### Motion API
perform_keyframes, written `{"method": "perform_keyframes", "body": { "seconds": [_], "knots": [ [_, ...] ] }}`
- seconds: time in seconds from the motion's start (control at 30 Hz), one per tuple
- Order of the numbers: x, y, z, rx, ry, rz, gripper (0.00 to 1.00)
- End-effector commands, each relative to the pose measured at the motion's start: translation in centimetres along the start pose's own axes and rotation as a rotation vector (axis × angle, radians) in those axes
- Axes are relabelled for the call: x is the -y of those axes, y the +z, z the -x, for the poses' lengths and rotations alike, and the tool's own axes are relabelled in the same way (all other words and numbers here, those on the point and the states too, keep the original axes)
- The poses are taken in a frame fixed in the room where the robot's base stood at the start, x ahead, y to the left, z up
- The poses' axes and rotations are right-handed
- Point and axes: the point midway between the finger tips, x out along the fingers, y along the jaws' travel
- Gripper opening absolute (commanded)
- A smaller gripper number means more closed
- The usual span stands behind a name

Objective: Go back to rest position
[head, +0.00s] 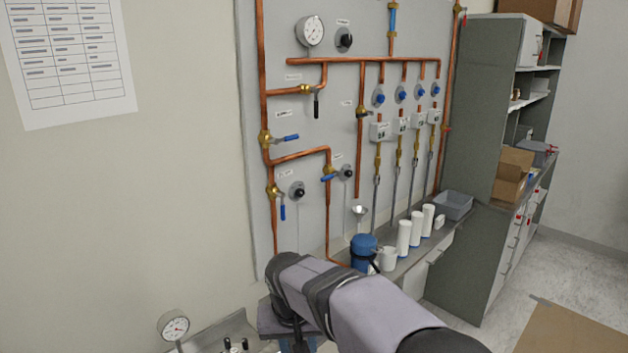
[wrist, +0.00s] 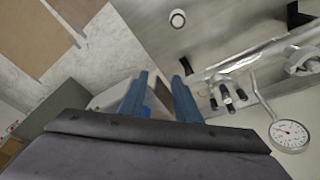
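My gripper (wrist: 160,76) shows in the wrist view as two blue fingers with a gap between their tips. I see nothing held between the tips. A dark grey covered part of my arm hides the base of the fingers. In the head view my arm reaches in from the lower right, in front of the wall panel (head: 225,200). The gripper itself is mostly hidden there behind and below the arm.
A steel bench with a dial gauge (head: 173,325) and black knobs (wrist: 226,95) lies close to my gripper. Copper pipes (head: 330,152) and blue-handled valves line the panel.

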Motion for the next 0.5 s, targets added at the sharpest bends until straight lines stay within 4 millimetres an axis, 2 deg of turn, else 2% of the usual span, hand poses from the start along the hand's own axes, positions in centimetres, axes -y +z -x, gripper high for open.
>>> {"method": "perform_keyframes", "body": {
  "seconds": [0.03,0.2,0.33,0.5],
  "knots": [
    [-2.6,1.6,-0.4,0.025,0.004,-0.012,0.30],
    [-9.4,8.0,-2.0,0.106,-0.001,-0.028,0.30],
    [-12.9,13.5,-3.0,0.157,-0.013,-0.044,0.30],
    [-15.4,19.5,-3.9,0.206,-0.031,-0.062,0.30]
  ]
}}
